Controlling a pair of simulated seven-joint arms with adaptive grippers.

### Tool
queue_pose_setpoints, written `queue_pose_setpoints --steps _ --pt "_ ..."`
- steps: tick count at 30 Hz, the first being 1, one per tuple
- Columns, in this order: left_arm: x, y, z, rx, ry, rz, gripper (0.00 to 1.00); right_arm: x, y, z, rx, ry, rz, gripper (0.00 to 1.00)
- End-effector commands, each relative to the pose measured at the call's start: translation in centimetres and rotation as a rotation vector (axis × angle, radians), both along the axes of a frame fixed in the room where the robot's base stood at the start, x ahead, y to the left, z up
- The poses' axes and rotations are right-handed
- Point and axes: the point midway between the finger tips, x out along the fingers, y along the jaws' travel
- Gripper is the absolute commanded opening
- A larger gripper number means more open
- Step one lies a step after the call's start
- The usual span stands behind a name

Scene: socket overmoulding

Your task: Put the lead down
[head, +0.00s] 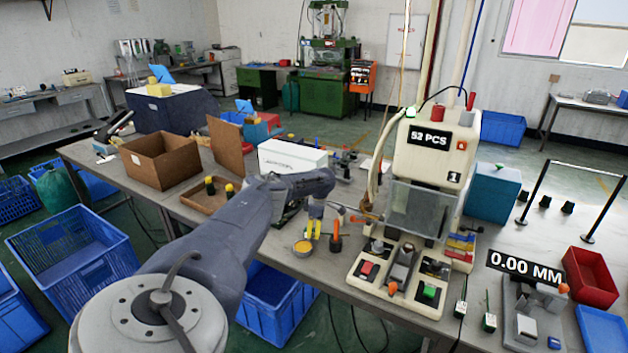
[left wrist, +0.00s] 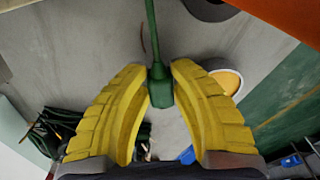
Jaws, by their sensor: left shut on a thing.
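My left gripper (head: 313,228) has yellow ribbed fingers and hangs over the near edge of the bench, left of the white moulding machine (head: 429,150). In the left wrist view its fingers (left wrist: 160,78) are closed on the green plug end of a lead (left wrist: 161,92). The lead's thin green cable runs up between the fingertips, away from the gripper. In the head view I cannot make out the held lead. My right gripper is in neither view.
A round tin with yellow contents (head: 303,248) and an orange-topped tool (head: 336,240) stand close to the gripper. A cardboard box (head: 160,158) and wooden tray (head: 207,197) stand left. A red bin (head: 590,278) is right.

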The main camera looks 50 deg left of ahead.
Motion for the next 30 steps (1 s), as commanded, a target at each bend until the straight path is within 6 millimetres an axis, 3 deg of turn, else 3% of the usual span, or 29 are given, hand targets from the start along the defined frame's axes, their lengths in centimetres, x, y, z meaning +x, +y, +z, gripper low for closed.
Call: queue_pose_setpoints --steps 6,19,20,22,30 --pt "0.0 0.1 -1.3 0.001 -0.002 0.001 0.00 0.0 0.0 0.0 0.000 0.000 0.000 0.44" --pt "0.0 0.0 -1.6 0.001 -0.002 0.000 0.00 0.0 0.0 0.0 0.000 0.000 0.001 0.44" --pt "0.1 0.0 -1.7 0.001 -0.002 0.000 0.25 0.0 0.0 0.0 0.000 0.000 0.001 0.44" --pt "0.1 0.0 -1.6 0.001 -0.002 0.000 0.32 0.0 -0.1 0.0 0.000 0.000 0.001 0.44" --pt "0.0 0.1 -1.5 0.001 -0.001 0.000 0.32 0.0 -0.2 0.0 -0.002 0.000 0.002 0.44"
